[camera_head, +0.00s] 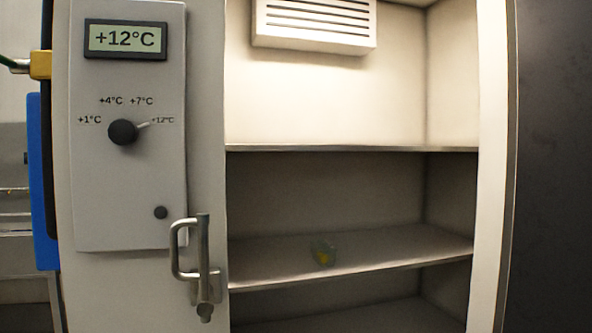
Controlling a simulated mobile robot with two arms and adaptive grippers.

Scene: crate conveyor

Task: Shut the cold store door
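The cold store (496,170) stands open in front of me, and its lit inside with shelves shows. A metal handle (183,250) is on the pale front to the left of the opening, low in the picture. I cannot tell whether this pale front or the dark panel (555,150) at the right edge is the door. Neither of my grippers shows in the head view.
A control box (130,205) shows +12°C, and its knob (122,132) points towards the +12°C mark. A vent (313,22) is above. Blue and yellow parts (40,180) edge the left side.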

